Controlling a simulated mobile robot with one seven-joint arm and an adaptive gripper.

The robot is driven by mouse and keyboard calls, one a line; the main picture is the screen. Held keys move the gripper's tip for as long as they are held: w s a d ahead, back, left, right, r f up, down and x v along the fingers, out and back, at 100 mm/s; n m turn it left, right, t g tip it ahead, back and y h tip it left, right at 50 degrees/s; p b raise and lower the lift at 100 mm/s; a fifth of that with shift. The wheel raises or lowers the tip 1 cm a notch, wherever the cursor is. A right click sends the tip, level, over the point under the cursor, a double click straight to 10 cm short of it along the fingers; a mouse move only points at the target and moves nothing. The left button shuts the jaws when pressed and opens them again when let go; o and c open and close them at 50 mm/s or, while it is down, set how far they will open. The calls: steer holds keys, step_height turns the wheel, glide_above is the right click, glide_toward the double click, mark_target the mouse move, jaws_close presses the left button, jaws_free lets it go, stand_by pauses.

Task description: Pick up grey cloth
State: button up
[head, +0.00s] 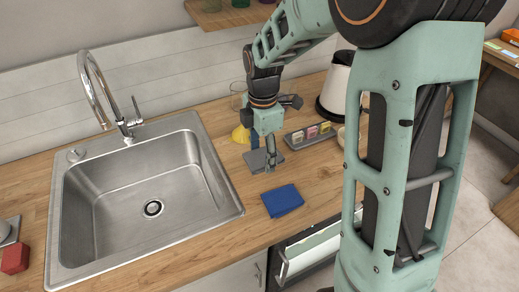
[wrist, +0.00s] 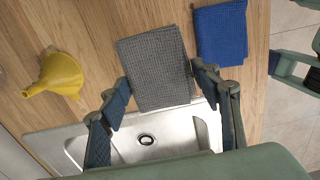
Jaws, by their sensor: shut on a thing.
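The grey cloth (wrist: 157,65) is a flat, textured rectangle between my gripper's two fingers in the wrist view. In the head view the grey cloth (head: 253,161) shows beside the sink, partly hidden by my gripper (head: 271,162). My gripper (wrist: 160,95) is shut on the cloth, with a finger at each side of it. The cloth lies level and close to the counter; I cannot tell if it is clear of the surface. A blue cloth (wrist: 221,34) lies flat right beside it, and also shows in the head view (head: 283,200).
A steel sink (head: 85,205) with a tall faucet (head: 95,90) is on the left. A yellow funnel (wrist: 58,75), a grey tray (head: 294,142) with small coloured items and a white kettle (head: 336,88) stand nearby. A drawer (head: 310,250) is open below the counter.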

steer(key=s+d+r+p, duration=0.2)
steer(key=s+r+p, duration=0.2)
steer(key=s, duration=0.6)
steer(key=shift+s+d+r, duration=0.15)
steer(key=shift+s+r, duration=0.2)
steer(key=shift+r, duration=0.8)
steer(key=shift+o, duration=0.9)
steer(key=c, duration=0.4)
